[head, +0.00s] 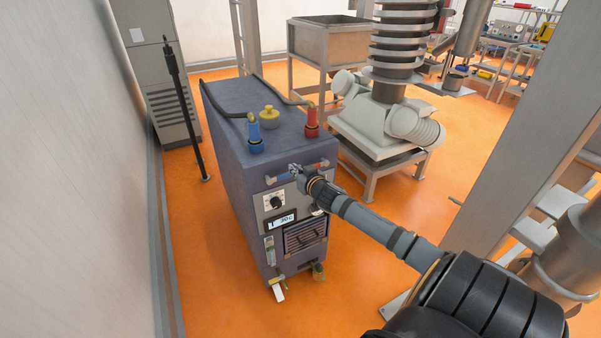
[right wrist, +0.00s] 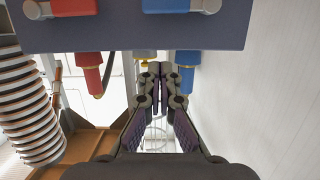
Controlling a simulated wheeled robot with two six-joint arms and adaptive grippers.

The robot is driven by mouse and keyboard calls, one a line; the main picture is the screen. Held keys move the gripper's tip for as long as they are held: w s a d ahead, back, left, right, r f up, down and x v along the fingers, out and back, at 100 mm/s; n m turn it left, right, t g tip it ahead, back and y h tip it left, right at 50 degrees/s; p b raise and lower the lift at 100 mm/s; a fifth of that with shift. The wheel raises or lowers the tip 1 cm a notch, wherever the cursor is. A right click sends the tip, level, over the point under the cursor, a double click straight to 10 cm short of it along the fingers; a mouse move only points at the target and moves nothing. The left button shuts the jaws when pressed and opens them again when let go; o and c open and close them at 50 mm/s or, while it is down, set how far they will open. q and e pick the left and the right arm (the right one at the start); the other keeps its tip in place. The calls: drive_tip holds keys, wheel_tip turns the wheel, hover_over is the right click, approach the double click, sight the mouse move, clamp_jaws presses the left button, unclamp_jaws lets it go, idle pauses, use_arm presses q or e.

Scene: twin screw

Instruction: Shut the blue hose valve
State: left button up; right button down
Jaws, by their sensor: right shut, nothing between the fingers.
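The grey-blue machine (head: 235,170) stands on the floor with a blue hose fitting (head: 254,135) upright on its top, which also shows in the right wrist view (right wrist: 187,70). A blue bar handle (head: 279,178) lies roughly level at the front upper edge; it also shows in the right wrist view (right wrist: 168,5). I cannot tell which of these is the valve's moving part. My right gripper (head: 295,169) is shut and empty near the front upper edge, between the blue and red handles; its fingertips also show in the right wrist view (right wrist: 154,68). My left gripper is not in view.
A red fitting (head: 311,121) and a yellow knob (head: 269,117) stand on the machine's top, with dark hoses behind. A red bar handle (head: 311,167) is beside the blue one. A black pole (head: 186,105) stands left, near the wall. Orange floor is free in front.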

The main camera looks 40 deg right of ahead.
drive_tip(key=p+v, duration=0.1)
drive_tip(key=v, duration=0.4)
drive_tip(key=shift+f, duration=0.1)
